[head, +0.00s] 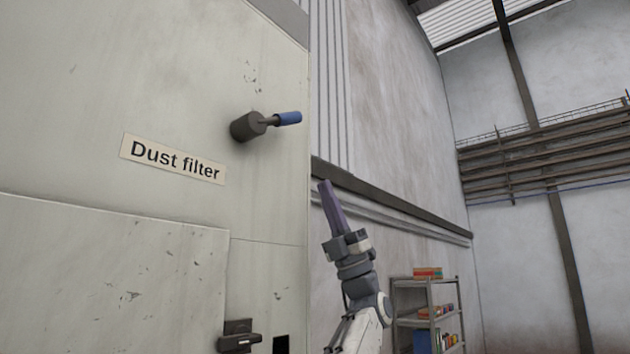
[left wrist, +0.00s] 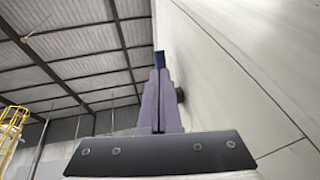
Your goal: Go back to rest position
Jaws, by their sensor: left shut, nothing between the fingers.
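My left gripper (head: 327,190) points upward in the head view, to the right of the pale machine cabinet (head: 60,160). Its purple fingers are shut with nothing between them. It is below and to the right of a dark knob with a blue-tipped handle (head: 288,118) on the cabinet, and apart from it in the picture. In the left wrist view the shut fingers (left wrist: 157,75) point up, and the blue tip (left wrist: 158,58) shows just beyond them. The dark knob body (left wrist: 180,95) is partly hidden behind the fingers. My right gripper is not in view.
The cabinet carries a "Dust filter" label (head: 172,159) and a dark latch (head: 238,337) at the bottom. A shelf rack (head: 428,312) with boxes stands behind my arm. A yellow railing (left wrist: 10,130) is at the left of the wrist view. The space right of the gripper looks open.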

